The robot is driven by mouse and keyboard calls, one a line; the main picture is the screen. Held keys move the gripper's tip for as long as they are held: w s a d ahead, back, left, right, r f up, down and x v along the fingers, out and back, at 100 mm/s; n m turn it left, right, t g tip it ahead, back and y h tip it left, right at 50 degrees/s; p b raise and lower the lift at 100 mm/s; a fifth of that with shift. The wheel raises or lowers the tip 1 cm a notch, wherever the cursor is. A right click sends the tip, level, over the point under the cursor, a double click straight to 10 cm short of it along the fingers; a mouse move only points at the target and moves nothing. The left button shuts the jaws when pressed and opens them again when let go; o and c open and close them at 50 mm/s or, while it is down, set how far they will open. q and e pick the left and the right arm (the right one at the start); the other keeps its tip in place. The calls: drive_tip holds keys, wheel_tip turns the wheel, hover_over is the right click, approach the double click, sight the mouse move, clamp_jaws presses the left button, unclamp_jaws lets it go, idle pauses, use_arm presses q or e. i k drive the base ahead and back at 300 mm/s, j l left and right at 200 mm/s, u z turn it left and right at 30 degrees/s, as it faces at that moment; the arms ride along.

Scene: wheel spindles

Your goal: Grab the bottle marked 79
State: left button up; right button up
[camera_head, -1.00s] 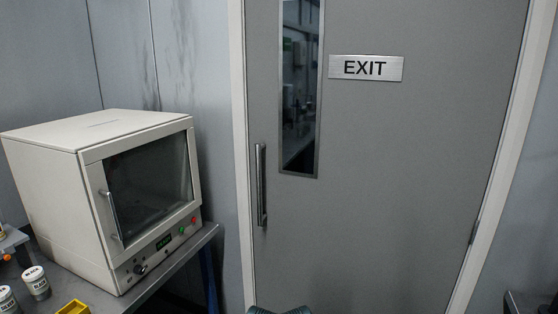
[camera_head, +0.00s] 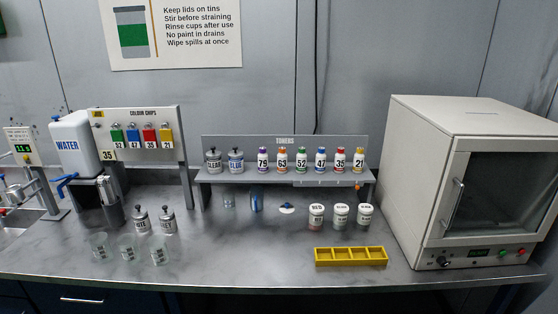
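The bottle marked 79 (camera_head: 263,161) stands upright on the raised toners shelf, and its cap and lower part look purple. It is the leftmost of the row of small numbered bottles. Neither of my grippers shows in the head view.
The toners shelf (camera_head: 384,176) stands at the back of the grey bench (camera_head: 240,262). Tins, a yellow tray (camera_head: 350,256) and clear cups (camera_head: 128,248) stand in front. A white oven (camera_head: 465,180) is on the right, a water tank (camera_head: 75,141) on the left.

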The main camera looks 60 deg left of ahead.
sight(263, 167)
drive_tip(key=u, duration=2.35)
drive_tip(key=i+j, duration=0.15)
drive_tip(key=j, duration=0.25)
drive_tip(key=i+j, duration=0.15)
drive_tip(key=j, duration=0.25)
drive_tip(key=i+j, duration=0.15)
drive_tip(key=j, duration=0.3)
drive_tip(key=i+j, duration=0.15)
drive_tip(key=j, duration=0.25)
drive_tip(key=j+z, duration=0.15)
drive_tip(key=z, duration=0.6)
